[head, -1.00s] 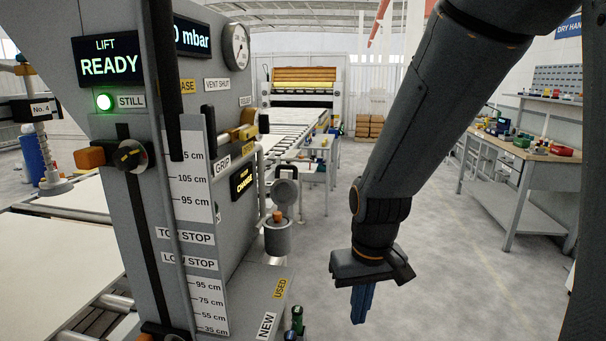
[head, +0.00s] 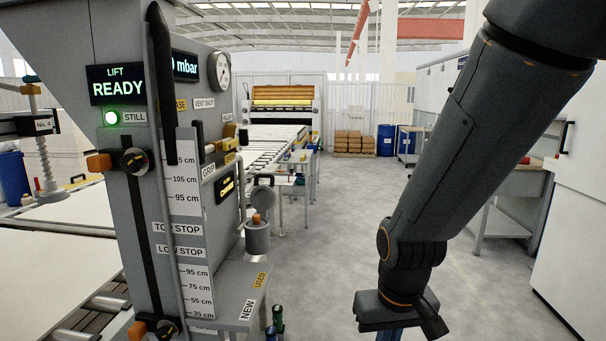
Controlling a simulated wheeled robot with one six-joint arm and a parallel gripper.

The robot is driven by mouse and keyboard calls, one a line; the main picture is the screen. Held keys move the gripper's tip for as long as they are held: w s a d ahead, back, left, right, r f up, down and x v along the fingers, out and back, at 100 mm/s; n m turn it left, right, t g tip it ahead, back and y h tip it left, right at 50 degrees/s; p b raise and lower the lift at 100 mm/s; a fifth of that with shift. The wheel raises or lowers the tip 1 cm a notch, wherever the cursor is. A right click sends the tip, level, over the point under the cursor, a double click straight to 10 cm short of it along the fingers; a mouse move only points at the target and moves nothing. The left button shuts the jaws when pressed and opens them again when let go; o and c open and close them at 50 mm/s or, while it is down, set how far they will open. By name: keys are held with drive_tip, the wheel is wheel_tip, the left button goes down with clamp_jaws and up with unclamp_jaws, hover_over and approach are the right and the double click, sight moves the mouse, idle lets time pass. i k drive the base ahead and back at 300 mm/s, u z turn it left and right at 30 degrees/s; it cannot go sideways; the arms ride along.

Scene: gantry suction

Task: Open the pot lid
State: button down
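The grey pot (head: 257,238) stands beside the grey lift column, small and some way off. Its round lid (head: 263,198), with a dark handle on top, stands upright above the pot's back rim, so the pot looks open. An orange-brown thing (head: 257,219) shows at the pot's mouth. My gripper (head: 390,335) hangs at the bottom edge, to the right of the pot and well apart from it. Its blue fingers are mostly cut off by the frame, so their opening cannot be told.
The grey column (head: 225,170) with gauge and levers fills the left. A grey shelf (head: 238,295) marked NEW and USED juts out below the pot, with small bottles (head: 277,318) at its corner. A roller conveyor runs back behind. The floor (head: 325,235) in the middle is clear.

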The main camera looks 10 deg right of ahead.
sight(263, 198)
drive_tip(key=z, duration=0.4)
drive_tip(key=i, duration=1.25)
drive_tip(key=u, duration=0.65)
